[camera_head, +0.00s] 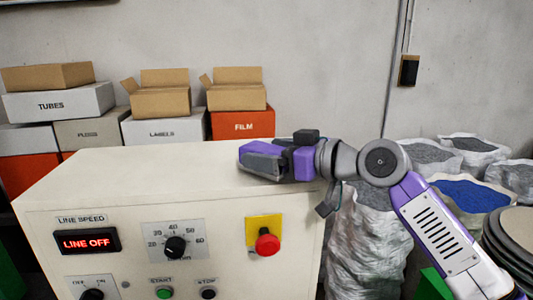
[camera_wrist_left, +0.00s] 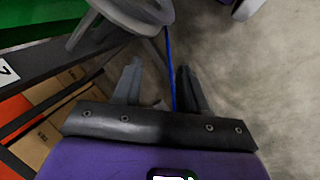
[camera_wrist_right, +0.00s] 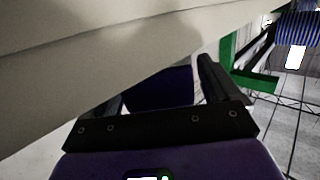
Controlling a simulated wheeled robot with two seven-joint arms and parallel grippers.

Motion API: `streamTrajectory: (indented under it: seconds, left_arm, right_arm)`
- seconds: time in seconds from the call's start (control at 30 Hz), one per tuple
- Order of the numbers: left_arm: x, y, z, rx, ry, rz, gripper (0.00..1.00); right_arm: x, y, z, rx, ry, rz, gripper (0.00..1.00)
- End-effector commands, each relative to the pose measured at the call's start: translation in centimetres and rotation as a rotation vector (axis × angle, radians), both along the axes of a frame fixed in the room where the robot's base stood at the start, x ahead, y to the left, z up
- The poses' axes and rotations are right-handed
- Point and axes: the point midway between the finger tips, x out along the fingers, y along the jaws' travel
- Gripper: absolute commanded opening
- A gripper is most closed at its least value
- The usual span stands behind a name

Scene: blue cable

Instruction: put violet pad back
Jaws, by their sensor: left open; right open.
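A violet pad (camera_head: 262,149) lies at the top of the cream cabinet, at the tips of my right gripper (camera_head: 250,156). In the right wrist view the dark violet pad (camera_wrist_right: 160,90) sits between the two fingers of my right gripper (camera_wrist_right: 163,82). These fingers are open, one on each side of it; I cannot tell whether they touch it. My left gripper (camera_wrist_left: 158,72) is open and empty in the left wrist view, and is outside the head view. A blue cable (camera_wrist_left: 171,65) runs behind its fingers.
The cream cabinet (camera_head: 120,180) has a line-off display (camera_head: 86,241), knobs and a red stop button (camera_head: 267,243). Boxes stand behind it. White sacks (camera_head: 365,240) stand to the right, under my right arm. The cabinet top left of the gripper is clear.

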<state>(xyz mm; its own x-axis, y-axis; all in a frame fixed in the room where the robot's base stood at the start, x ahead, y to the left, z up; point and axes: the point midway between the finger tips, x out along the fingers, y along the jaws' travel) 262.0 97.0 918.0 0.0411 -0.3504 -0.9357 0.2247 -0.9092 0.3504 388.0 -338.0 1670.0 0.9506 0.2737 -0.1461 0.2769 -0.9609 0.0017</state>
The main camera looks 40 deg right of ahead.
Motion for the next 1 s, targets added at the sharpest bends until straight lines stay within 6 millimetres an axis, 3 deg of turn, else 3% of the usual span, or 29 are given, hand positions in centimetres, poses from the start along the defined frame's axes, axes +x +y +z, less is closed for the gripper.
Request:
streamTrajectory:
  seconds: [0.3, 0.5, 1.0]
  left_arm:
    - [0.0, 0.0, -1.0, 0.0, 0.001, 0.0, 0.43]
    - [0.0, 0.0, -1.2, 0.0, 0.001, 0.0, 0.43]
    - [0.0, 0.0, -1.2, 0.0, 0.001, 0.0, 0.43]
  right_arm:
    - [-6.6, -2.0, 0.9, 0.002, -0.004, -0.003, 0.89]
    - [-9.4, -2.8, 1.4, 0.0, -0.001, -0.001, 0.89]
    - [-10.4, -3.0, 1.5, 0.0, 0.001, 0.0, 0.89]
